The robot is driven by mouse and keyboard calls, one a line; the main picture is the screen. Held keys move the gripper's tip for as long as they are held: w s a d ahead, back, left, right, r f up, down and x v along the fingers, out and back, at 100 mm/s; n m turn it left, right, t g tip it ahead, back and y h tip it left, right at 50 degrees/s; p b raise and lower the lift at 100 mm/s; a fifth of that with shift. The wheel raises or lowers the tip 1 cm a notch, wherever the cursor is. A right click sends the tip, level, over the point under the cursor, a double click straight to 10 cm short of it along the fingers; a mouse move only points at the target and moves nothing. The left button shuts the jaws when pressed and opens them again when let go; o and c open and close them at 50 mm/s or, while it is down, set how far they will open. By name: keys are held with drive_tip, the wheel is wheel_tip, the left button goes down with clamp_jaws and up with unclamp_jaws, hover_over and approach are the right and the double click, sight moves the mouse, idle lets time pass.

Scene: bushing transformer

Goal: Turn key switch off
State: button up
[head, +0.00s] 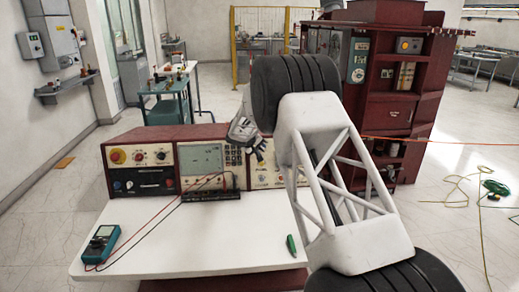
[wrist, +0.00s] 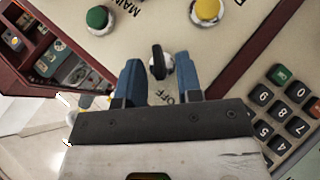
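The key switch (wrist: 158,65) is a silver round base with a dark key handle on a beige panel in the wrist view. The handle stands nearly upright in the picture, tilted slightly. An "OFF" label shows just below it. My gripper (wrist: 159,72) is open, with one blue finger on each side of the key and gaps visible between. I cannot tell the depth of the fingers over the key. In the head view my gripper (head: 243,132) is at the console's right panel (head: 262,174); the key switch is hidden there.
Green (wrist: 97,17) and yellow (wrist: 207,10) buttons sit near the key switch, and a keypad (wrist: 285,105) is at the right. In the head view, a multimeter (head: 101,244) and a green pen-like object (head: 291,246) lie on the white tabletop (head: 200,245).

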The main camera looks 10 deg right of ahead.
drive_tip(key=v, duration=0.7)
drive_tip(key=shift+s+r, duration=0.15)
drive_tip(key=shift+r, duration=0.05)
drive_tip(key=shift+a, duration=0.1)
drive_tip(key=shift+r, duration=0.1)
drive_tip(key=s+d+r+m+g+y, duration=0.1)
drive_tip(key=s+d+r, duration=0.3)
drive_tip(key=s, duration=0.8)
drive_tip(key=s+d+r+m+g+y, duration=0.1)
drive_tip(key=s+d+r, duration=0.2)
drive_tip(key=s+r, duration=0.6)
drive_tip(key=s+d+r+m+g+y, duration=0.1)
drive_tip(key=s+d+r, duration=0.2)
drive_tip(key=s, duration=1.1)
drive_tip(key=s+f+m+y, duration=0.1)
drive_tip(key=s+f+y, duration=0.1)
drive_tip(key=s, duration=1.7)
drive_tip(key=s+f+g+y, duration=0.1)
drive_tip(key=s+f+y, duration=0.1)
drive_tip(key=s, duration=1.6)
drive_tip(key=shift+s+f+m, duration=0.3)
drive_tip(key=shift+s+m, duration=0.05)
drive_tip(key=shift+m, duration=0.05)
